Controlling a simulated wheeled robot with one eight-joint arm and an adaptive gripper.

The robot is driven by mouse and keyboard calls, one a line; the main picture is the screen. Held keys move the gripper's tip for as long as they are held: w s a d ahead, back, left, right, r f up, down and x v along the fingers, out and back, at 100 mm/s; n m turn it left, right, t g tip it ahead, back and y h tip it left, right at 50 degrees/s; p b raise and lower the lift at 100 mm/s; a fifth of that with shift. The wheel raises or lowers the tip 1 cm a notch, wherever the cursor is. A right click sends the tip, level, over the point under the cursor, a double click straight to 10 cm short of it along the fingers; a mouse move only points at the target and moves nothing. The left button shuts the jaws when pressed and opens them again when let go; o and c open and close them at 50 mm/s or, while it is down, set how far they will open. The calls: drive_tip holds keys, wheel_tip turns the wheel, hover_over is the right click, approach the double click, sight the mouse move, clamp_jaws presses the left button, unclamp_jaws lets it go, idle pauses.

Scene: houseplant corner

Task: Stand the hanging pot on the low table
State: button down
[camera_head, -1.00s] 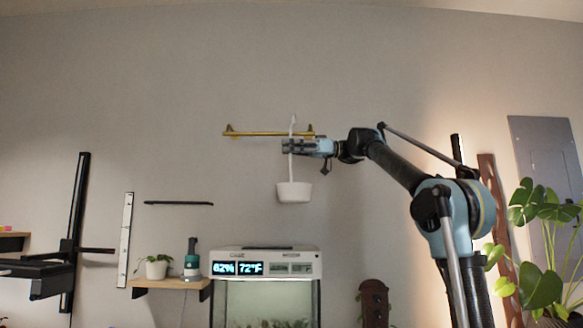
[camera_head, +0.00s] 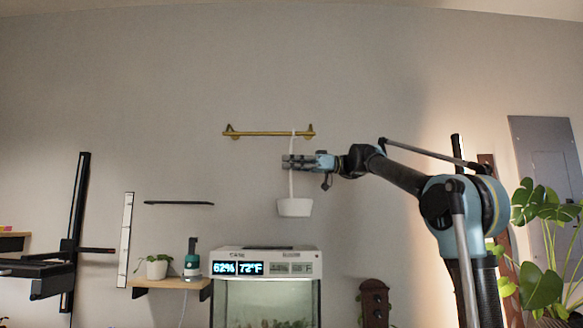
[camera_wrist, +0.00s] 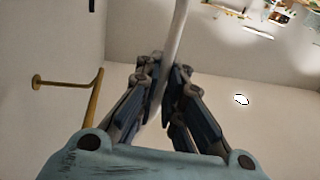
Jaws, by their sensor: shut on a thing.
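The white hanging pot (camera_head: 294,208) hangs upright in the head view below my gripper, in front of the bare wall and above the tank. Its thin white hanger (camera_head: 292,184) runs up from the pot through my gripper (camera_head: 296,162). My gripper is shut on this hanger; the wrist view also shows the hanger (camera_wrist: 175,45) between the fingers (camera_wrist: 162,90). The top of the hanger is just at the height of the brass rail (camera_head: 268,133); I cannot tell whether it touches the rail. The low table is not clearly seen in either view.
A lit tank (camera_head: 266,262) stands below the pot. A small wooden shelf (camera_head: 170,284) with a potted plant (camera_head: 157,266) and a teal-based device (camera_head: 192,262) is to its left. A large leafy plant (camera_head: 540,285) stands at the right. The wall around the rail is bare.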

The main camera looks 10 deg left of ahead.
drive_tip(key=shift+f, duration=0.1)
drive_tip(key=c, duration=1.7)
unclamp_jaws()
drive_tip(key=v, duration=0.5)
drive_tip(key=f+v, duration=0.1)
drive_tip(key=v, duration=1.1)
drive_tip(key=shift+w+d+f, duration=0.1)
drive_tip(key=shift+d+f, duration=0.1)
drive_tip(key=shift+d, duration=0.05)
drive_tip(key=shift+f, duration=0.1)
